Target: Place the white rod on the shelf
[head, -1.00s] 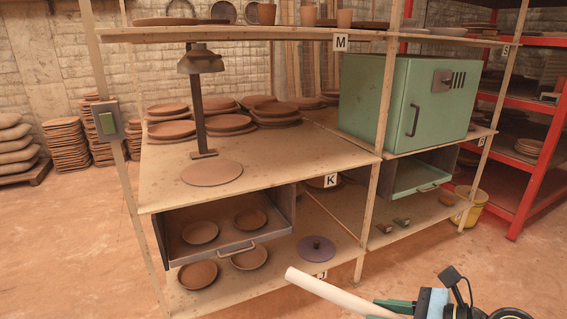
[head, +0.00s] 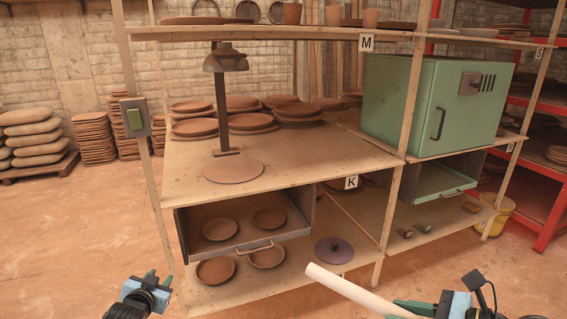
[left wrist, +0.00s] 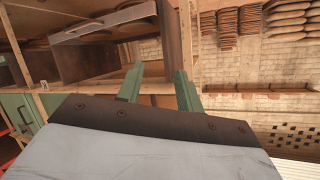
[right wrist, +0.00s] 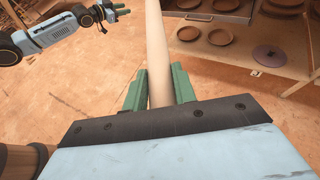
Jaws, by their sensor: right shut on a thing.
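The white rod (head: 360,292) is held at the lower right of the head view, its free end pointing up and left toward the shelf unit. My right gripper (right wrist: 160,88) is shut on the rod, which also shows in the right wrist view (right wrist: 157,45). My left gripper (head: 147,281) is at the lower left of the head view, in front of the shelf unit. In the left wrist view its green fingers (left wrist: 158,82) stand apart with nothing between them. The shelf unit has a middle board (head: 290,165) labelled K, a top board (head: 300,35) labelled M, and a lower board (head: 330,275).
An open drawer (head: 243,247) holds plates. A green kiln (head: 430,105) stands at right. A purple lidded disc (head: 333,250) lies on the lower board.

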